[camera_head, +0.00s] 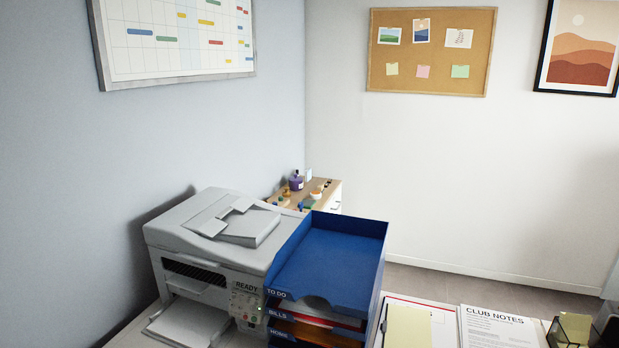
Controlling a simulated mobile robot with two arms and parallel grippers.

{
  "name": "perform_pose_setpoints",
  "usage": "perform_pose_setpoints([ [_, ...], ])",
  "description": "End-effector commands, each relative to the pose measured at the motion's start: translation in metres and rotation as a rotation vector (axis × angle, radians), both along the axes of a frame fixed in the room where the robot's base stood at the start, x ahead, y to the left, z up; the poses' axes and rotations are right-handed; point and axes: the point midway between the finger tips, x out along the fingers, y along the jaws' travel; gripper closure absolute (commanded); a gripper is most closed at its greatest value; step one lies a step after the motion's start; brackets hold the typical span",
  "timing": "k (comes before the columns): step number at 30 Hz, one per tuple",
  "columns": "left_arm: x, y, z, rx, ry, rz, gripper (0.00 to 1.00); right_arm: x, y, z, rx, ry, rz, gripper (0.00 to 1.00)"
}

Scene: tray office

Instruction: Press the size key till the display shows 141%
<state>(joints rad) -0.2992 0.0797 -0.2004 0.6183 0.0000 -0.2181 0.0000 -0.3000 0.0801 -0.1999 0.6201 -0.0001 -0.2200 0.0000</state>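A light grey printer (205,235) stands on the desk at the lower middle, against the left wall. Its control panel (245,307) is on the front right, beside the blue tray stack. The display (246,286) reads "READY"; any smaller text is too small to read. Several small keys sit below it, and a green light shows low on the panel. I cannot tell which key is the size key. Neither of my grippers can be made out in this view.
A blue tray stack (335,262) labelled "TO DO", "BILLS" and "HOME" stands close right of the panel. Further right lie a yellow pad (408,326) and a "CLUB NOTES" sheet (495,328). A dark shape at the lower right edge is unclear. A small cabinet (334,195) stands behind.

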Motion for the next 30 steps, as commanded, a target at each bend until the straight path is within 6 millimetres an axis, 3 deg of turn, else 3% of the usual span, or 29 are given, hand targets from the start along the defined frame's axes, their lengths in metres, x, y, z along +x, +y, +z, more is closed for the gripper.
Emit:
perform_pose_setpoints([
  [1, -0.0001, -0.0001, 0.0000, 0.000, 0.000, 0.000, 0.19, 0.0000, 0.0001, 0.0000, 0.000, 0.000, 0.000, 0.64],
  [9, 0.0000, -0.0001, 0.0001, 0.000, 0.001, 0.000, 0.95, 0.0000, 0.0002, 0.0000, 0.000, 0.000, 0.000, 0.64],
  [10, 0.0000, -0.0001, 0.0001, 0.000, 0.001, 0.000, 1.00, -0.0001, 0.0003, 0.0000, 0.000, 0.000, 0.000, 0.64],
  [30, 0.0003, -0.0004, 0.0001, 0.000, 0.001, 0.000, 1.00, -0.0001, 0.0004, 0.0000, 0.000, 0.000, 0.000, 0.64],
])
